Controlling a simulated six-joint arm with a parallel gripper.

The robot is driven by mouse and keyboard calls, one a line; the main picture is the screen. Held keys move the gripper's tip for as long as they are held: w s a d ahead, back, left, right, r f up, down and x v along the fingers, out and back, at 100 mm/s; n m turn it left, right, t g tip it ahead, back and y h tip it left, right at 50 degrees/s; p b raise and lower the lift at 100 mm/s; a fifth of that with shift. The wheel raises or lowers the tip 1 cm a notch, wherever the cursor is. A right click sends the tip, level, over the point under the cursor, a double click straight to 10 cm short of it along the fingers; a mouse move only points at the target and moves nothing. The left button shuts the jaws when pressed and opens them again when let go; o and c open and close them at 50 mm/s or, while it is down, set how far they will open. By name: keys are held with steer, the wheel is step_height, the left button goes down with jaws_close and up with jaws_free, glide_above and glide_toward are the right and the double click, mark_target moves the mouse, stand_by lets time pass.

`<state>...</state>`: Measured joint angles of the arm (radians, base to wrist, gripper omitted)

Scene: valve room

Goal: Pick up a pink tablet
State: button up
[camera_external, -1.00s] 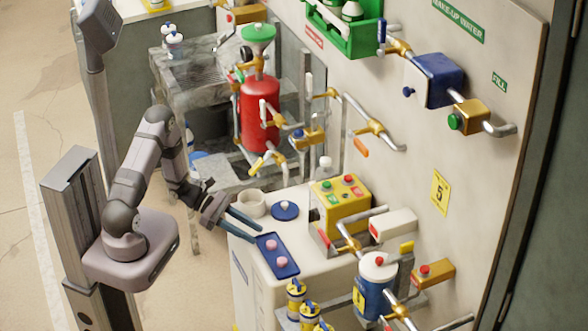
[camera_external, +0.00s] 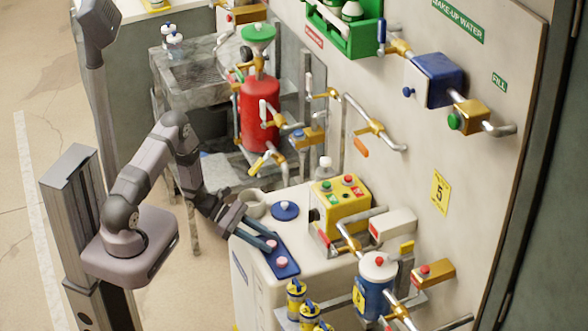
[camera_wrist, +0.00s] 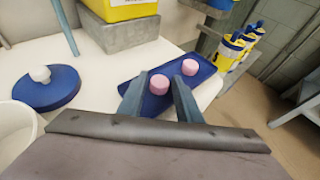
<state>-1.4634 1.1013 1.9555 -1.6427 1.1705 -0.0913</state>
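Two pink tablets lie on a blue tray (camera_external: 283,270) on the white cabinet top. The nearer tablet (camera_wrist: 159,84) sits between the fingertips of my gripper (camera_wrist: 158,88) in the wrist view, with visible space beside it. The other tablet (camera_wrist: 189,67) lies beyond the right finger, toward the tray's far end; it also shows in the external view (camera_external: 282,262). My gripper (camera_external: 268,242) is open and reaches low over the tray's near end. I cannot tell whether the fingers touch the tray.
A round blue lid with a white knob (camera_wrist: 45,86) and a white bowl (camera_wrist: 12,130) are left of the tray. A yellow button box (camera_external: 340,203) stands behind. Yellow-and-blue canisters (camera_wrist: 235,48) stand beyond the tray's right end.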

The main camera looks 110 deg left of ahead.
steer(key=c, duration=0.6)
steer(key=shift+r, duration=0.1)
step_height(320, 180, up, 10)
stand_by(0.5)
